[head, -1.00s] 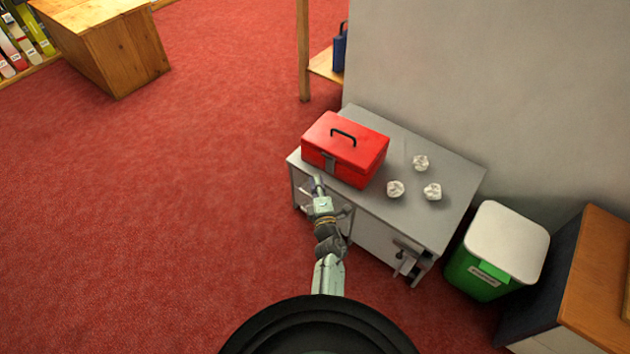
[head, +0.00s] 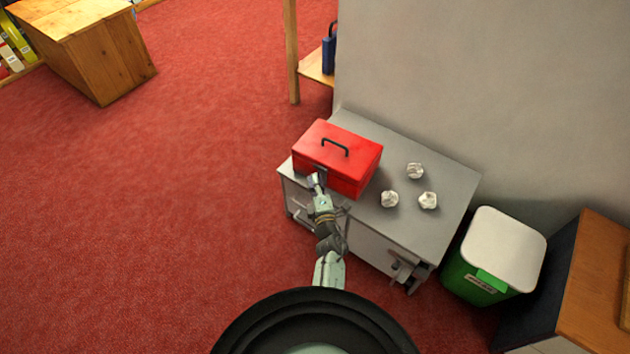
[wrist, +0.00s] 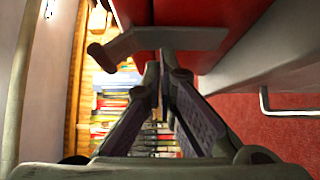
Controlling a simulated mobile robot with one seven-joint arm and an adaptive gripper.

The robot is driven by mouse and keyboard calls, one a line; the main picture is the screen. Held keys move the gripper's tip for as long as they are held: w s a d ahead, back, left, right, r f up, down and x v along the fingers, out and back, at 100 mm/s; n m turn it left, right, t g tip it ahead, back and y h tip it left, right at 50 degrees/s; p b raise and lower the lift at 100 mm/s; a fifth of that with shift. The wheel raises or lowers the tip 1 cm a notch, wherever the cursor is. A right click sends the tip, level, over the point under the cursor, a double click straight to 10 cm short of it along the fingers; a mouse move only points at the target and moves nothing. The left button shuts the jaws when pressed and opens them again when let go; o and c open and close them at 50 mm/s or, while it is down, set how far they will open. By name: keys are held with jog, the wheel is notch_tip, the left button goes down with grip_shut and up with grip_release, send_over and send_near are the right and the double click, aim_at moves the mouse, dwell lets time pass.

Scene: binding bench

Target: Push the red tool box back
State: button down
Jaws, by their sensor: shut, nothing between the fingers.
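The red tool box (head: 345,152) sits upright on the grey cabinet (head: 440,185), near the left end of its top. It has a black handle on its lid and a grey latch on its front face. My gripper (head: 314,180) is shut and empty, with its fingertips right at the box's front near the latch. In the wrist view the fingertips (wrist: 160,62) meet just in front of the latch, and the red box (wrist: 205,14) fills the upper part. I cannot tell whether the tips touch the box.
Several white crumpled-looking lumps (head: 389,199) lie right of the box on the cabinet top. A wall (head: 480,90) stands behind the cabinet. A green bin with a white lid (head: 505,245) and a wooden-topped unit (head: 590,280) stand to the right. Red floor on the left is clear.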

jog(key=w+d+b, duration=0.2)
jog(key=w+d, duration=0.1)
jog(key=w, duration=0.1)
jog(key=w+d+b, duration=0.2)
jog(key=w+d, duration=0.1)
jog(key=w, duration=0.2)
jog(key=w+d+b, duration=0.2)
jog(key=w+d, duration=0.1)
jog(key=w, duration=0.2)
jog(key=shift+d+b, duration=0.25)
jog(key=shift+b, duration=0.1)
jog(key=shift+w+d, duration=0.1)
jog(key=shift+w, duration=0.1)
jog(key=shift+r, duration=0.1)
